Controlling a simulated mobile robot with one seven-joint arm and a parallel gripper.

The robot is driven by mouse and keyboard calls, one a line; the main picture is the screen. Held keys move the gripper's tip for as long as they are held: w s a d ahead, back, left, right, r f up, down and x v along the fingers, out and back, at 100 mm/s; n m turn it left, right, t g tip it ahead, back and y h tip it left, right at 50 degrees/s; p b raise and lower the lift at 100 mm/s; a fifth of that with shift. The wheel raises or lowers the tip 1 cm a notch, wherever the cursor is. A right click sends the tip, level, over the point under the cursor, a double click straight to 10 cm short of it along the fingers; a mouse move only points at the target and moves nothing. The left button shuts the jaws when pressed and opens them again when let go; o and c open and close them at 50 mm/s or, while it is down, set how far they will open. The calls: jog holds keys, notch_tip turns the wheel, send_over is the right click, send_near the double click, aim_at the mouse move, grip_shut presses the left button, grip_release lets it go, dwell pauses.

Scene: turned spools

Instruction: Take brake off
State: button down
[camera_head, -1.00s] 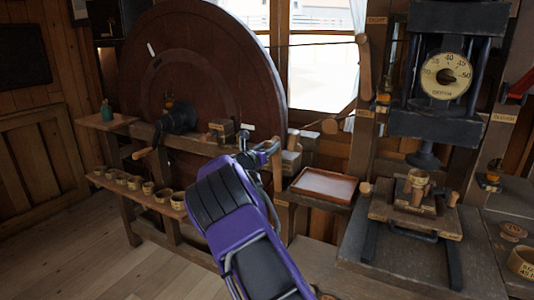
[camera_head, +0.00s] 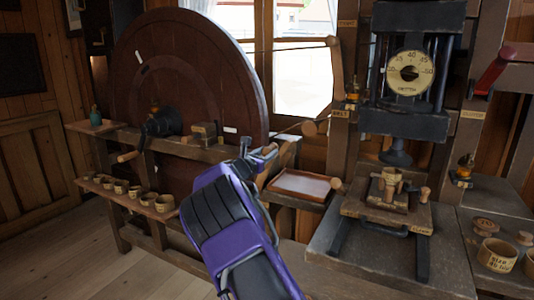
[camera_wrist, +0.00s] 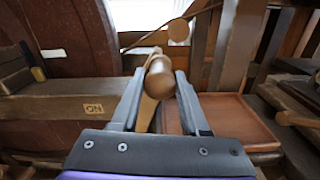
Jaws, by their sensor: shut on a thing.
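My gripper (camera_head: 262,155), at the end of my purple arm, is just right of the big wheel's lower edge in the head view. In the wrist view my gripper (camera_wrist: 158,80) has its two fingers on either side of a rounded wooden handle (camera_wrist: 159,82), which I take to be the brake lever's. The gripper is shut on this handle. The lever's shaft runs down below it, partly hidden by the gripper. A plate reading "ON" (camera_wrist: 93,108) is on the wooden beam to the left. The large dark red wheel (camera_head: 205,75) stands behind the bench.
A shallow tray (camera_head: 300,184) lies right of the gripper. A press with a dial (camera_head: 409,72) stands further right. A lever tagged "BELT" (camera_head: 340,113) and a red "CLUTCH" handle (camera_head: 492,72) are near it. Several small cups (camera_head: 120,187) line the left shelf.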

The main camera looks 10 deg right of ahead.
jog(key=shift+s+d+f, duration=0.1)
jog(key=shift+d+f, duration=0.1)
jog(key=shift+f, duration=0.1)
jog(key=shift+c, duration=2.2)
grip_release()
jog(key=shift+r, duration=0.1)
jog(key=shift+s+a+r, duration=0.1)
jog(key=shift+a, duration=0.05)
jog(key=shift+s+a, duration=0.2)
jog(key=shift+s, duration=0.05)
jog(key=v, duration=1.6)
jog(key=shift+s, duration=0.3)
jog(key=shift+a, duration=0.1)
